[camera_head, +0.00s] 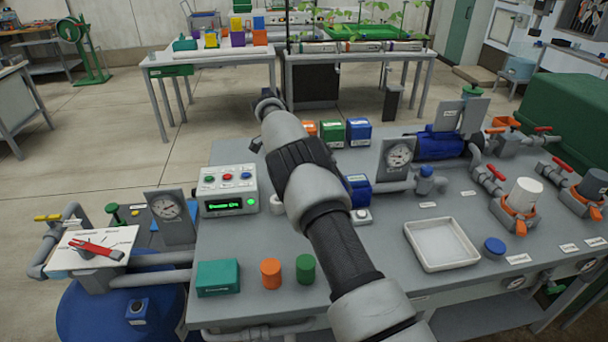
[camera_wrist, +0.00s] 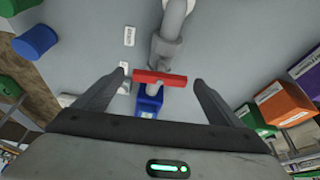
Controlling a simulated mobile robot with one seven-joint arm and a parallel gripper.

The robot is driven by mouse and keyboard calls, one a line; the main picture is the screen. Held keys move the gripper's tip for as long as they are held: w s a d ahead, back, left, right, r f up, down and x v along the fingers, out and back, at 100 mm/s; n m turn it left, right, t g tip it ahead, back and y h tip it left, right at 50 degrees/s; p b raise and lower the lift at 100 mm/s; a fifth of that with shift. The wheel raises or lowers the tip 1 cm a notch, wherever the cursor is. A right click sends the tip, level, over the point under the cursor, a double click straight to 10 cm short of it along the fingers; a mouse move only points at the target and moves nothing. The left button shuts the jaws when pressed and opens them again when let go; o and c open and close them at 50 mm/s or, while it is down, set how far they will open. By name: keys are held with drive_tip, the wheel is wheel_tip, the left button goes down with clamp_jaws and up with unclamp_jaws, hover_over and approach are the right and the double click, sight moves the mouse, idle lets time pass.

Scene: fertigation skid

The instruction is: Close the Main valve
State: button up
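In the wrist view a red bar handle (camera_wrist: 160,77) sits across a grey pipe fitting, with a blue body (camera_wrist: 150,101) below it. My gripper (camera_wrist: 160,82) is open, with one finger on each side of the handle. A gap shows beyond each end of the bar, and nothing is gripped. No readable label shows whether this is the Main valve. In the head view my arm hides this handle and my gripper. Other red handles (camera_head: 543,129) stand on pipes at the right, and a red lever (camera_head: 95,248) lies on a white plate at the left.
In the wrist view orange (camera_wrist: 283,103) and green boxes stand at the right, and a blue cylinder (camera_wrist: 35,41) at upper left. In the head view the bench also holds a control box (camera_head: 228,190), gauges (camera_head: 399,156) and a white tray (camera_head: 441,245).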

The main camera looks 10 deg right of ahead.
drive_tip(key=p+v, duration=1)
drive_tip(key=v, duration=0.7)
drive_tip(key=shift+r, duration=0.15)
